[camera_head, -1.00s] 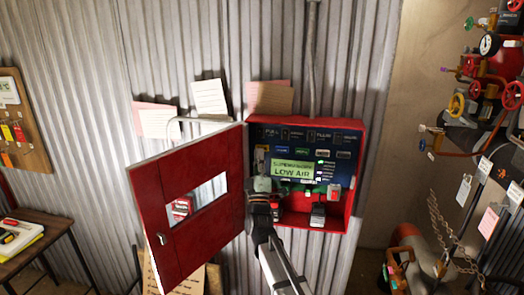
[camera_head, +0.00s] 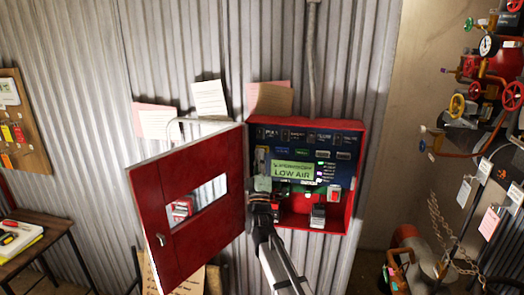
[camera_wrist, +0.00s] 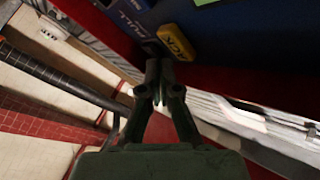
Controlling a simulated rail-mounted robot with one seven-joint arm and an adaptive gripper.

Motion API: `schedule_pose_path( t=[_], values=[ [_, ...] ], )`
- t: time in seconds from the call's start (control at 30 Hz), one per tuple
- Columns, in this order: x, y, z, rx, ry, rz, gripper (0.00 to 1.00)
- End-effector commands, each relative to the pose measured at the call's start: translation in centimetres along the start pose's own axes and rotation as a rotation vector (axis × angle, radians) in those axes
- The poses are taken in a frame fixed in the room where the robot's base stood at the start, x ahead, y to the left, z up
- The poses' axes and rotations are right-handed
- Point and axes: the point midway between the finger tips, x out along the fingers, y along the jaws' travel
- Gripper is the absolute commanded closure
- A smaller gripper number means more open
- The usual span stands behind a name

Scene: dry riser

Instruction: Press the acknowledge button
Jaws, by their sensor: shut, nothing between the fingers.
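The red alarm cabinet (camera_head: 357,150) stands open on the wall, its dark blue panel (camera_head: 345,141) carrying a green display (camera_head: 293,171) that reads LOW AIR. My gripper (camera_head: 262,186) is at the panel's lower left in the head view and hides what lies behind it. In the wrist view my gripper (camera_wrist: 160,66) is shut and empty. Its tips are just below a yellow piece (camera_wrist: 177,42) with letters ending in "CK", at the panel's edge. Whether they touch it I cannot tell. The acknowledge button itself I cannot make out clearly.
The red cabinet door (camera_head: 190,225) with a window swings out left, close beside my arm. A small handset-like device (camera_head: 318,214) sits in the cabinet's bottom. Valves and pipes (camera_head: 490,90) are at the right; a side table (camera_head: 40,245) stands at the left.

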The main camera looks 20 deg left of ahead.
Motion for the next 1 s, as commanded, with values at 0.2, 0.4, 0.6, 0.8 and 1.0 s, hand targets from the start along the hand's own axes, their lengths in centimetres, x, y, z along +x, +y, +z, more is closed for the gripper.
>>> schedule_pose_path(
  t=[0.2,0.4,0.6,0.8,1.0],
  values=[
    [0.0,0.0,0.0,0.0,0.0,0.0,1.0],
    [0.0,0.0,0.0,0.0,0.0,0.0,1.0],
    [0.06,-0.16,0.12,0.0,0.0,0.0,1.0],
    [0.42,-0.49,0.41,0.0,0.0,0.001,1.0],
    [0.61,-0.42,0.42,0.0,0.0,0.001,1.0]
  ],
)
